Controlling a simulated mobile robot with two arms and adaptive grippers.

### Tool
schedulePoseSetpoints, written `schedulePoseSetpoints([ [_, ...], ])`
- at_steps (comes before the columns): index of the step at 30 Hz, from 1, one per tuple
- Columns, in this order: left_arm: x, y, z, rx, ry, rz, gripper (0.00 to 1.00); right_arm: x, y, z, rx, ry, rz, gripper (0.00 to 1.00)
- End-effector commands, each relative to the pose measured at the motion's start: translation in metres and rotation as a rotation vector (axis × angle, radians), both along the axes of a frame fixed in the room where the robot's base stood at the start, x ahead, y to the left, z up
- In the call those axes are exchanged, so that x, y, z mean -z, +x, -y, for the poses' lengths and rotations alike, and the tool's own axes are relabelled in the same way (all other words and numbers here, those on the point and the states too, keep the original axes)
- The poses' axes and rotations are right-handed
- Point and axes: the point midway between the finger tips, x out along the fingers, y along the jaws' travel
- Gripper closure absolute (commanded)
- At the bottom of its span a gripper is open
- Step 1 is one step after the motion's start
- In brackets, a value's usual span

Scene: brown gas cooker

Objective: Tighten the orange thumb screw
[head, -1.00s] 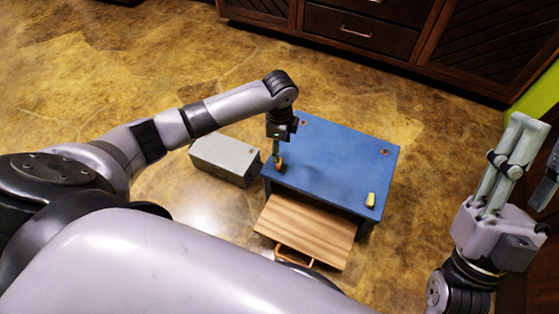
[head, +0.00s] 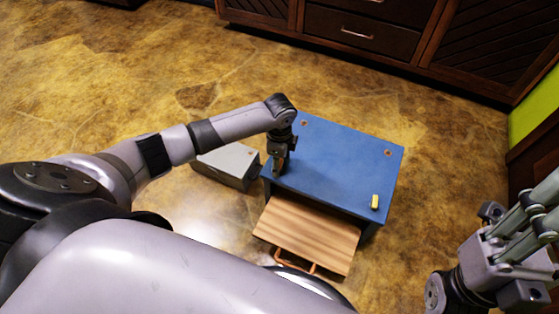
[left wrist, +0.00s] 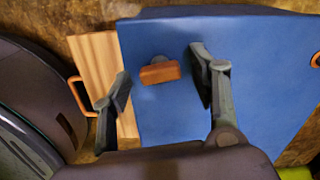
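The orange thumb screw (left wrist: 159,73) is a small block-like handle on the blue top (head: 345,165) of a low bench. In the left wrist view it sits between the two spread fingers of my left gripper (left wrist: 161,67), with gaps on both sides. In the head view my left gripper (head: 278,163) points down at the bench's left end and mostly hides the screw. My right gripper (head: 532,225) is at the right edge, away from the bench; its fingertips are cut off by the frame.
A yellow piece (head: 375,202) stands near the bench's front right corner. A wooden drawer (head: 306,235) with an orange handle sticks out at the front. A grey box (head: 228,165) is on the floor to the left. Dark cabinets (head: 370,35) line the back.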

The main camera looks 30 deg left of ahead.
Motion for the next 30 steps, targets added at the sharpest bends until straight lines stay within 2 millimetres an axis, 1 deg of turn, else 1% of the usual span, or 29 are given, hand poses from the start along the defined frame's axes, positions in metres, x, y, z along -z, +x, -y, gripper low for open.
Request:
schedulePoseSetpoints([
  [1,-0.0001,-0.0001,0.0001,0.0,0.0,0.0,0.48,0.0,0.0,0.0,0.0,0.0,0.0,0.69],
  [2,-0.0001,-0.0001,0.0,0.0,0.0,0.0,0.5,0.0,0.0001,0.0,0.0,0.0,0.0,0.69],
  [21,-0.0003,-0.0001,-0.0001,0.0,0.0,-0.001,0.92,0.0,0.0002,-0.0001,0.0,0.0,-0.001,0.69],
  [30,-0.0017,-0.0003,0.0,0.025,0.001,-0.002,0.93,-0.0045,0.0002,0.0,0.0,0.0,-0.001,0.69],
])
